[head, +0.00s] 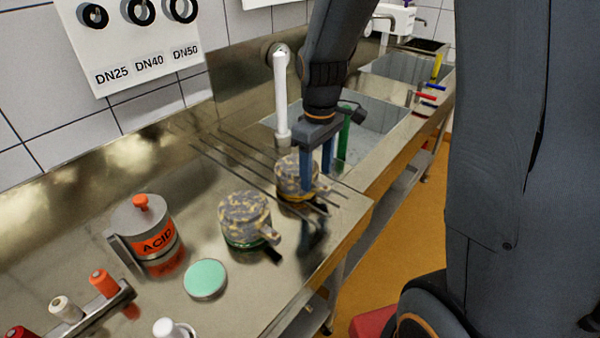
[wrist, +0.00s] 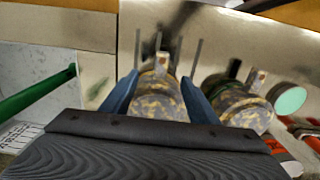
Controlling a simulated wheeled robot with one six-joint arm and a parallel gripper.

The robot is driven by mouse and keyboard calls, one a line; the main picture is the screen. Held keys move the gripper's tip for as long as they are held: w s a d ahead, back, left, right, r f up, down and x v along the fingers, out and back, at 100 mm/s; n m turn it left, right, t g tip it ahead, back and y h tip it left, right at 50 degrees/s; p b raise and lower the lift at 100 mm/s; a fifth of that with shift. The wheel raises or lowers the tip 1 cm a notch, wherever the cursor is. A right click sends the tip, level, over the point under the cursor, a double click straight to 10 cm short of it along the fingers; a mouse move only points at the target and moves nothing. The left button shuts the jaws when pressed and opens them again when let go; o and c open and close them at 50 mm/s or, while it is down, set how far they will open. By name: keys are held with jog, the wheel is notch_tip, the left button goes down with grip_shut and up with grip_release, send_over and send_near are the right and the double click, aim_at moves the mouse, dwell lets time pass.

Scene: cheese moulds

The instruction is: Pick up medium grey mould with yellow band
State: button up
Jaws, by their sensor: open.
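A mottled grey and yellow mould (head: 289,178) with a yellow-orange band low on its side stands on thin dark rods at the back of the steel counter. My gripper (head: 317,177) points down at it, with its two blue fingers open and partly covering it. In the wrist view the mould (wrist: 158,98) shows between the fingers; I cannot tell whether either finger touches it. A second mottled mould (head: 244,212) with a green band stands to the left and nearer. It also shows right of the fingers in the wrist view (wrist: 240,106).
A mint-green disc (head: 205,280) and an orange-labelled ACID canister (head: 150,235) stand left on the counter. A white tap column (head: 281,95) and a sink basin (head: 375,118) are behind my gripper. The counter's edge (head: 350,232) is on the right.

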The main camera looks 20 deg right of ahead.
aim_at(316, 182)
jog(key=shift+f+p, duration=0.85)
jog(key=shift+f, duration=1.65)
grip_shut()
